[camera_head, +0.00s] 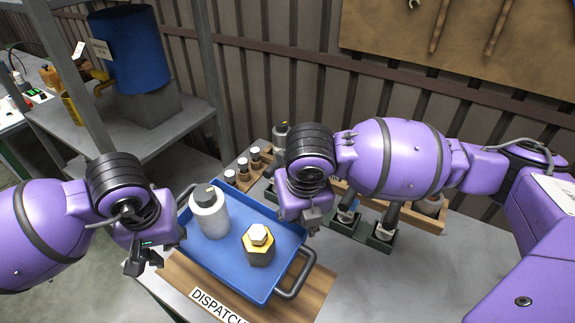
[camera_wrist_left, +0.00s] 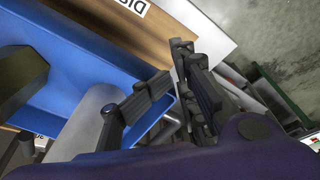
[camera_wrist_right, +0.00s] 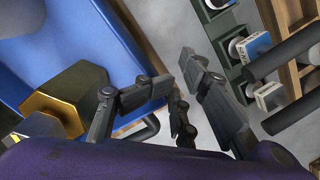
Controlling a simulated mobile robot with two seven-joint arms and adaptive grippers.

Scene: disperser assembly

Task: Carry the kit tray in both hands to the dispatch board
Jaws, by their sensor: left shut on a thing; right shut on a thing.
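The blue kit tray (camera_head: 225,262) is over the wooden dispatch board (camera_head: 318,292), whose white label reads "DISPATC"; I cannot tell whether it touches.
Wooden and dark green holders with several parts (camera_head: 380,236) stand behind and right of the tray. A grey shelf (camera_head: 130,128) with a blue drum (camera_head: 128,48) is at the back left. The grey table top (camera_head: 415,285) is clear at the front right.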

